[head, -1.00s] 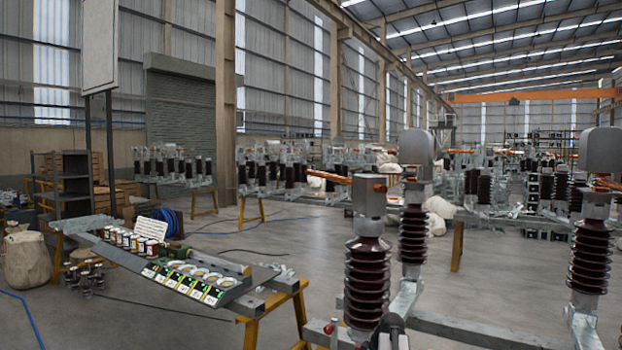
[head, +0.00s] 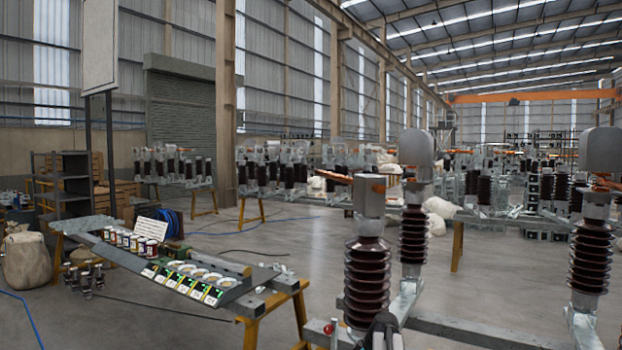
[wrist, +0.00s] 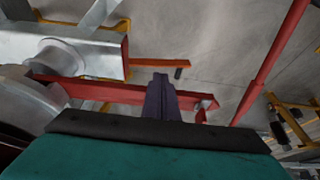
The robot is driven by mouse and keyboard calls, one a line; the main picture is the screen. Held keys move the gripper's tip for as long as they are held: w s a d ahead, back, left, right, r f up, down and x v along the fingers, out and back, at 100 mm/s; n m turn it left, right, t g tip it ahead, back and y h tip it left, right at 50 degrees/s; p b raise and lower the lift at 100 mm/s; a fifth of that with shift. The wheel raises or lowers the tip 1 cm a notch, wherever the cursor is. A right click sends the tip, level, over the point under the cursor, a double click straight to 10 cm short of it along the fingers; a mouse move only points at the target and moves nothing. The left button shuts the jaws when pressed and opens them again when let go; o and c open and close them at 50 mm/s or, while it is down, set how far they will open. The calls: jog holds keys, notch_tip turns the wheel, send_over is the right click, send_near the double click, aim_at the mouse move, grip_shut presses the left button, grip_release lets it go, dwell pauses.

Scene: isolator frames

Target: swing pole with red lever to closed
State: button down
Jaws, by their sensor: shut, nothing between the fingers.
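In the head view, a pole of ribbed brown insulators (head: 367,280) with grey metal heads stands at the near right. A copper-coloured piece (head: 335,176) sticks out left from the nearest head. A small red ball (head: 328,329) sits low beside the nearest insulator. The red lever (wrist: 105,92) shows as a flat bar across the middle of the wrist view. My gripper (wrist: 161,80) is shut and empty, its dark fingers overlapping the bar towards its right end. I cannot tell whether they touch it. In the head view my gripper (head: 384,320) shows in part at the bottom edge.
A long red rod (wrist: 272,65) runs down the right of the wrist view. A grey metal beam (wrist: 80,52) lies at upper left.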

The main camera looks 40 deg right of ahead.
jog(key=shift+w+a, duration=0.35)
jog(key=shift+w, duration=0.35)
jog(key=shift+w+a, duration=0.25)
jog(key=shift+w, duration=0.4)
jog(key=shift+w+a, duration=0.25)
jog(key=shift+w, duration=0.35)
jog(key=shift+w+a, duration=0.1)
jog(key=shift+w, duration=0.2)
jog(key=shift+w+a+b, duration=0.15)
jog(key=shift+w, duration=0.45)
jog(key=shift+w+a+b, duration=0.15)
jog(key=shift+w, duration=0.6)
